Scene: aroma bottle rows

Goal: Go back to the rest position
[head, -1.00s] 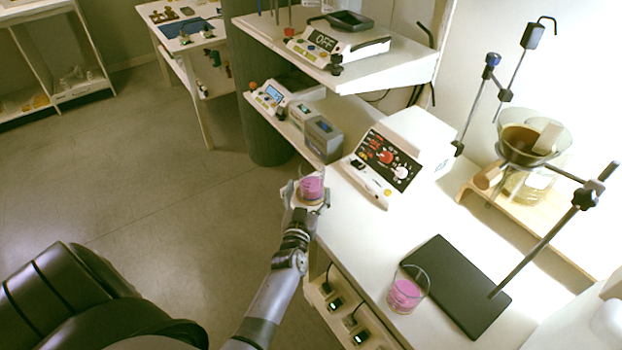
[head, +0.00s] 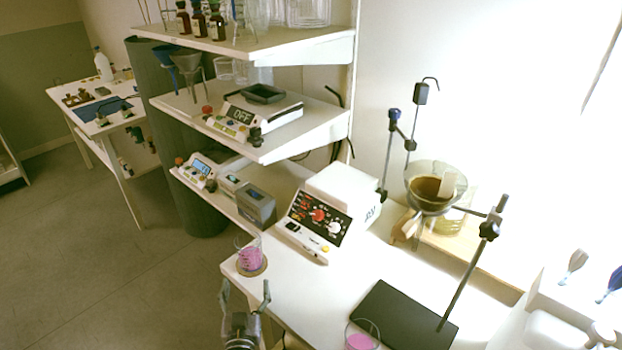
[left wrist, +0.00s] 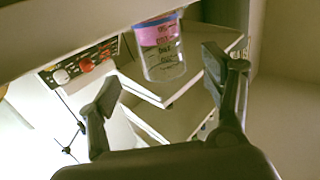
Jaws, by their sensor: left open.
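My left gripper (head: 245,292) is open and empty, in front of the near left corner of the white bench. A glass beaker with pink contents (head: 250,258) stands upright on a round brown pad at that corner, just beyond the fingers and apart from them. In the left wrist view the open fingers (left wrist: 160,82) frame empty space, and the beaker (left wrist: 160,50) shows beyond them with dark markings on its glass. My right gripper is in neither view.
A control box with dials (head: 316,222) stands behind the beaker. A second pink-filled beaker (head: 361,341) is by a black stand base (head: 405,318). Shelves with a scale (head: 240,116) and bottles rise behind. Open floor (head: 110,270) lies to the left.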

